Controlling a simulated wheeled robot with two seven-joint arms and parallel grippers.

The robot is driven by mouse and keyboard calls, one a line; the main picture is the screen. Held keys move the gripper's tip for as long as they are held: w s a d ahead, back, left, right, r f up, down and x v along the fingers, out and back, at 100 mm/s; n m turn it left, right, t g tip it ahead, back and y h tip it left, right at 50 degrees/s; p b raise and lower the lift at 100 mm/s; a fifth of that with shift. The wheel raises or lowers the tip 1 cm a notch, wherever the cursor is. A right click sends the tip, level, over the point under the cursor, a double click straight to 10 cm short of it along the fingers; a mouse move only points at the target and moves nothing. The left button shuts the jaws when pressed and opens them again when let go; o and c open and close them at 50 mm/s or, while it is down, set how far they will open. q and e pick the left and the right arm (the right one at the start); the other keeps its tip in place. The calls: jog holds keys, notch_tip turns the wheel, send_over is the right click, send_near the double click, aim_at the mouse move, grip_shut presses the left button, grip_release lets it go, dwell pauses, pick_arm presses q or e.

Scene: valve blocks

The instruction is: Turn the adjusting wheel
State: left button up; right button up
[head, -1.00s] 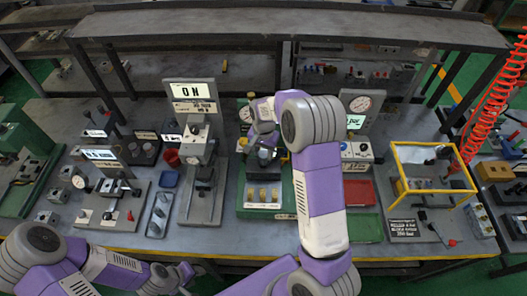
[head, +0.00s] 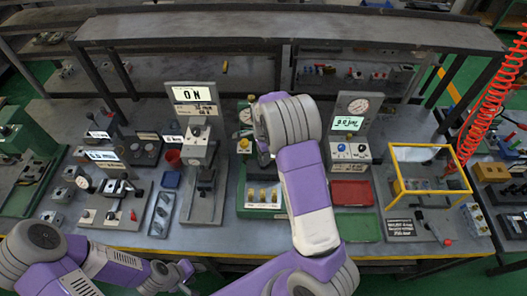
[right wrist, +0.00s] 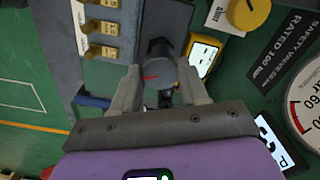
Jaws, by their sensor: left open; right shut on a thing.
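The adjusting wheel (right wrist: 158,74) is a round grey knob with a red mark, on a green valve station in the right wrist view. My right gripper (right wrist: 160,82) is shut on it, with one finger on each side. In the head view my right arm hides the wheel and the right gripper. The green station (head: 240,205) shows there left of that arm. My left gripper (head: 187,271) is open and empty at the bench's front edge, away from the station.
A yellow knob (right wrist: 249,12), a round gauge (right wrist: 308,112) and a small lit display (right wrist: 203,55) sit close to the wheel. A row of yellow-tagged parts (right wrist: 100,27) is at upper left. A yellow-framed fixture (head: 428,172) stands to the right on the bench.

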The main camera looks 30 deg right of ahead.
jog(key=shift+w+m, duration=0.1)
jog(key=shift+m, duration=0.4)
jog(key=o, duration=1.1)
jog(key=shift+c, duration=0.2)
notch_tip(320, 180, up, 8)
jog(key=shift+f, duration=0.15)
jog(key=shift+f, duration=0.1)
